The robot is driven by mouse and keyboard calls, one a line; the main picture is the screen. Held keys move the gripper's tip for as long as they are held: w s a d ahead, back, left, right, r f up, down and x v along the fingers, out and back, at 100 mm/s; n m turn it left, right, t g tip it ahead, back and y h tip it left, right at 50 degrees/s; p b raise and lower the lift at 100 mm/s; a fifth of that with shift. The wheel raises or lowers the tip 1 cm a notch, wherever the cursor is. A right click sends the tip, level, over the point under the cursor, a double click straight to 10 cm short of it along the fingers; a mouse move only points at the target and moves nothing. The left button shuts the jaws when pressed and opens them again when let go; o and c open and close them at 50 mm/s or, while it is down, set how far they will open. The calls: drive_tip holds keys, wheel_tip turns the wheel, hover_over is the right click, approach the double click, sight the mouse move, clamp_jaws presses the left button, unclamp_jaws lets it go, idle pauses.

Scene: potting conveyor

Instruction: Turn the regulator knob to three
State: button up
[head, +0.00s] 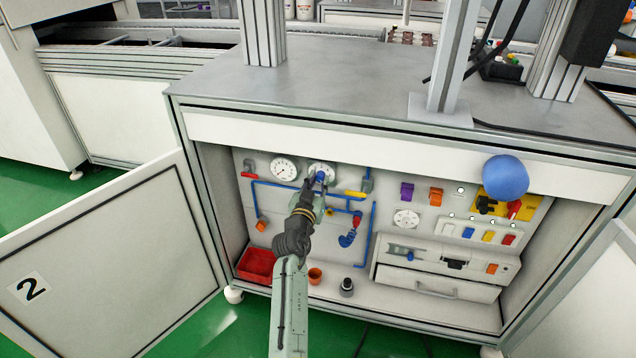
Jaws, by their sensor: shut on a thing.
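The regulator knob (320,176) is small and blue. It sits at the lower part of a round white dial (325,167) on the grey panel inside the open cabinet. My gripper (315,184) reaches up to it from below and its fingers are shut on the knob. The fingers cover part of the knob and dial. The dial's numbers and the knob's setting are too small to read. A second white gauge (284,169) with a dark needle is just left of the dial.
Blue pipes (374,235) and a yellow handle (349,194) lie close to my gripper. A red bin (257,265) and orange cup (315,275) stand on the cabinet floor. The door (110,260) is open at left.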

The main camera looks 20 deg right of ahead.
clamp_jaws()
